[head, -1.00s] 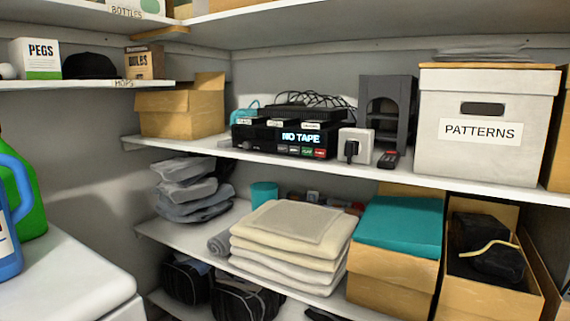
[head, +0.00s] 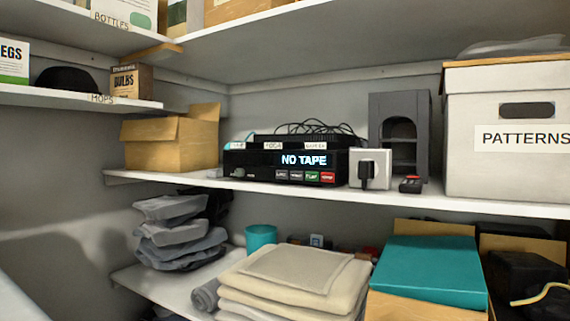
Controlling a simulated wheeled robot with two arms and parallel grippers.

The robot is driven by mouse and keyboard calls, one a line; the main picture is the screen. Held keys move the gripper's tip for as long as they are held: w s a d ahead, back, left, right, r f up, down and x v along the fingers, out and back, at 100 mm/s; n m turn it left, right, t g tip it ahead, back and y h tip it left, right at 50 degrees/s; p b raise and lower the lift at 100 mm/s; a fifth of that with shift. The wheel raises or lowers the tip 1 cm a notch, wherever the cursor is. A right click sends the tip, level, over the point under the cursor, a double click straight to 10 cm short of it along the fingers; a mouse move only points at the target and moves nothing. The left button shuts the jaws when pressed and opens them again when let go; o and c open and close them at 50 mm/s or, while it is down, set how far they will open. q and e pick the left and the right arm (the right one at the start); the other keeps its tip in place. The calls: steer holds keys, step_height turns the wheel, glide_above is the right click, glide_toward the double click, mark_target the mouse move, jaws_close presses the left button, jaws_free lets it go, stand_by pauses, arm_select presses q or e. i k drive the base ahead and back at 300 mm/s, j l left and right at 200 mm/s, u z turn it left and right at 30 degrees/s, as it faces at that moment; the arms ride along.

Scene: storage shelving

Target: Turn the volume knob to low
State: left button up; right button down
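A black tape deck (head: 280,165) with a lit "NO TAPE" display stands on the middle shelf. A small round knob (head: 239,172) shows at the left of its front face; its setting is too small to read. Several buttons, among them a green and a red one, line the lower right of the front. Neither of my grippers is in view.
An open cardboard box (head: 170,143) stands left of the deck. Folded cloths (head: 295,275) lie below.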

mark_target(239, 172)
steer(key=k+u, duration=0.1)
steer(key=k, duration=0.4)
steer(key=l+u, duration=0.1)
steer(key=u, duration=0.35)
steer(key=l+u, duration=0.2)
steer(key=u, duration=0.2)
steer(key=i+l+u, duration=0.1)
steer(key=u, duration=0.35)
steer(key=l+u, duration=0.15)
steer(key=u, duration=0.25)
steer(key=k+l, duration=0.1)
steer(key=l, duration=0.35)
steer(key=k+u, duration=0.05)
